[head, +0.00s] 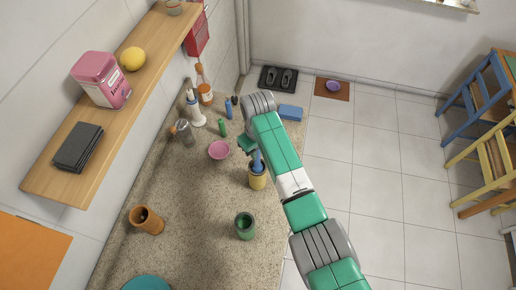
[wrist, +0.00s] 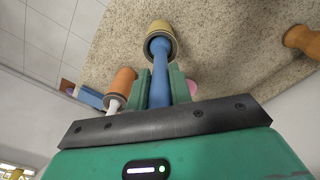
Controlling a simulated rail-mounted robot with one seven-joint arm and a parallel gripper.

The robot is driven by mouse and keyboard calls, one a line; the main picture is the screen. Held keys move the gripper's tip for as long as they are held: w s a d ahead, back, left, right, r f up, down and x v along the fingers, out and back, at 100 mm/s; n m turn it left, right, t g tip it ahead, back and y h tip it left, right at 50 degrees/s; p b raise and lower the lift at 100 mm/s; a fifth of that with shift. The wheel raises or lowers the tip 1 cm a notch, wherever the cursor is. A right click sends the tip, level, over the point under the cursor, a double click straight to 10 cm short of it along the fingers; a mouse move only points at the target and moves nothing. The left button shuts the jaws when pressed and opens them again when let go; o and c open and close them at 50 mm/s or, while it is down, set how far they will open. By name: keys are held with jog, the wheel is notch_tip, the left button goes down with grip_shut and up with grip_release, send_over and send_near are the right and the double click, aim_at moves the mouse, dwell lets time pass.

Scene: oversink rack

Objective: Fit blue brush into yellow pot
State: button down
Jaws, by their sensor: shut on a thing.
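My gripper (wrist: 160,88) is shut on the blue brush (wrist: 160,75), whose shaft runs between the two green fingers. In the head view the blue brush (head: 257,161) shows at the top of the yellow pot (head: 257,180), below my gripper (head: 249,146). The yellow pot stands upright on the speckled counter. In the wrist view the brush's far end lies over the dark mouth of the yellow pot (wrist: 160,28); how deep it sits inside is hard to tell. My arm hides part of the counter right of the pot.
A green cup (head: 245,226) stands in front of the pot, a pink bowl (head: 219,150) to its left. An orange cup (head: 147,220) is farther left. An orange pot (wrist: 121,83) with a white item stands near the fingers. Several bottles stand at the back.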

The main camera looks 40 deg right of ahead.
jog(key=c, duration=1.3)
grip_release()
jog(key=shift+o, duration=0.2)
notch_tip(320, 180, up, 13)
jog(key=shift+r+b, duration=0.15)
jog(key=shift+b, duration=0.3)
